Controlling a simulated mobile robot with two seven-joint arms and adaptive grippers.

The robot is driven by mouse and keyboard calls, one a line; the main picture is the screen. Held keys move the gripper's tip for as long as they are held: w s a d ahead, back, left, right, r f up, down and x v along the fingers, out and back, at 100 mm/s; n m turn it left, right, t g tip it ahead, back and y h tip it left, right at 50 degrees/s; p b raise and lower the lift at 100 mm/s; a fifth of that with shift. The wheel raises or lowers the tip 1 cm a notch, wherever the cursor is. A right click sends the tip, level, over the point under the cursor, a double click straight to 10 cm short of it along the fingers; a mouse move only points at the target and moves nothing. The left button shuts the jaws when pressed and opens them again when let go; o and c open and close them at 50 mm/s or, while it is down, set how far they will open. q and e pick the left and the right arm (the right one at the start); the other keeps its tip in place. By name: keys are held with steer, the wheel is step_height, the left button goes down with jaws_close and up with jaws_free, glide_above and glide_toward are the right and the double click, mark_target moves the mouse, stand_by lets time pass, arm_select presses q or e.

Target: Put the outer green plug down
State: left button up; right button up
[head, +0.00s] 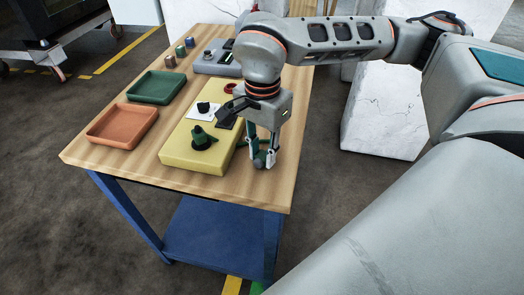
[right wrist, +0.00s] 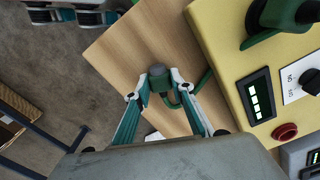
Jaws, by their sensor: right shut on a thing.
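My right gripper (head: 264,159) is at the near right edge of the table, just right of the yellow box (head: 173,159). In the right wrist view, its fingers (right wrist: 161,84) are shut on a green plug (right wrist: 160,77) with a grey end, over the bare wood. A green curved part (right wrist: 203,82) shows beside the plug, toward the yellow box. I cannot tell whether the plug touches the table. A second green plug (head: 203,141) sits on a black socket at the near end of the yellow box. My left gripper is not in view.
A green tray (head: 155,87) and an orange tray (head: 122,127) are on the left of the wooden table (head: 230,191). The yellow box carries a white switch plate (right wrist: 301,80), a display (right wrist: 257,98) and a red button (right wrist: 285,131). A grey box (head: 212,66) stands behind.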

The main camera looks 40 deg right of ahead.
mark_target(262, 155)
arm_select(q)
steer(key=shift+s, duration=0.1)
arm_select(e)
steer(key=o, duration=1.1)
steer(key=shift+f, duration=0.1)
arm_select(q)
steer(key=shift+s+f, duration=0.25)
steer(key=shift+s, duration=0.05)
arm_select(e)
steer(key=shift+o, duration=0.2)
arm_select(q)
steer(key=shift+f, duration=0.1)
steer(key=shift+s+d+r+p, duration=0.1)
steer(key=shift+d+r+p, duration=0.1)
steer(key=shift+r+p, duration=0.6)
arm_select(e)
step_height(262, 155, up, 12)
